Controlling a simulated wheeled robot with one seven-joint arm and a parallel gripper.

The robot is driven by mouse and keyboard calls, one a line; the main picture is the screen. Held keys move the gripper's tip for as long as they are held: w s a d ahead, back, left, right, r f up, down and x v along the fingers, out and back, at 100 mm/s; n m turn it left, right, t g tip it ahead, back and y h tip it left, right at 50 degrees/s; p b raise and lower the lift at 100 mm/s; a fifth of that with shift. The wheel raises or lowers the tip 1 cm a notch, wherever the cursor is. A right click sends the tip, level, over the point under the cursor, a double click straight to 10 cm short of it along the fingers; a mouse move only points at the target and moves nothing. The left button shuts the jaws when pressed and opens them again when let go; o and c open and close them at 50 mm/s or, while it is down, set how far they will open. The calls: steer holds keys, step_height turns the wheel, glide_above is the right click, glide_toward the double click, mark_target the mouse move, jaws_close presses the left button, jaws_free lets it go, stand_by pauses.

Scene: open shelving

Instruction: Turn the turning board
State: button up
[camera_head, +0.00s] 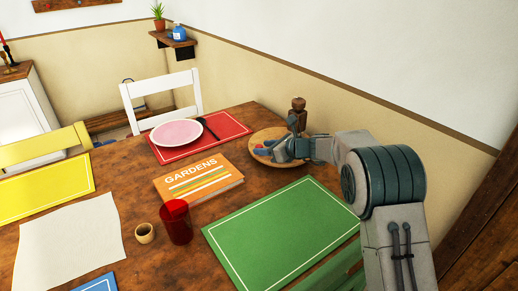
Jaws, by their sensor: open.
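The turning board (262,135) is a round, light wooden disc on the table at the back right. Small red and blue items lie on it, and a dark brown wooden object, perhaps a mill (298,106), stands at its far right side. My gripper (271,152) reaches in from the right, and its end is over the near right part of the board. The jaws are open. My gripper hides part of the board, and I cannot tell whether the fingers touch it.
Left of the board are a pink plate (177,132) on a red placemat (228,122) and an orange book (197,181). A red cup (176,222) and a small wooden cup (145,233) stand nearer. A green placemat (280,235) lies clear in front. The wall (350,110) is close behind.

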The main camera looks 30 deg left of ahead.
mark_target(259, 146)
steer(key=shift+x, duration=1.6)
jaws_close()
steer(key=shift+s+d+r+p, duration=0.1)
steer(key=shift+p, duration=0.2)
